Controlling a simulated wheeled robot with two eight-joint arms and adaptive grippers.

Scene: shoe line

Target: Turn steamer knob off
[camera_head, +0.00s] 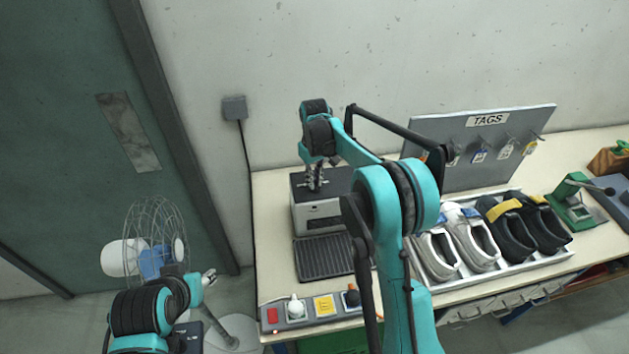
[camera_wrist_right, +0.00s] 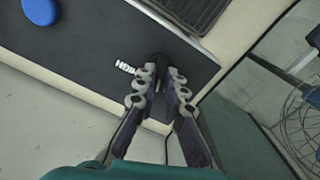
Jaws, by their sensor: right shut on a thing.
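The steamer (camera_head: 318,213) is a light grey box with a dark top, standing on the left part of the bench. My right gripper (camera_head: 314,180) reaches down onto its top from above. In the right wrist view, my right gripper (camera_wrist_right: 160,82) is shut on a small black knob (camera_wrist_right: 157,66), mostly hidden between the fingertips. A short white label lies beside the knob on the dark surface (camera_wrist_right: 90,60). A round blue button (camera_wrist_right: 40,10) shows farther off there. My left gripper (camera_head: 208,277) is low at the left, away from the bench; its jaws are too small to read.
A dark grille (camera_head: 325,258) lies in front of the steamer. A grey control strip (camera_head: 280,323) runs along the bench's front edge. A tray (camera_head: 510,264) of shoes and a TAGS board (camera_head: 440,130) stand to the right. A fan (camera_head: 125,257) stands left.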

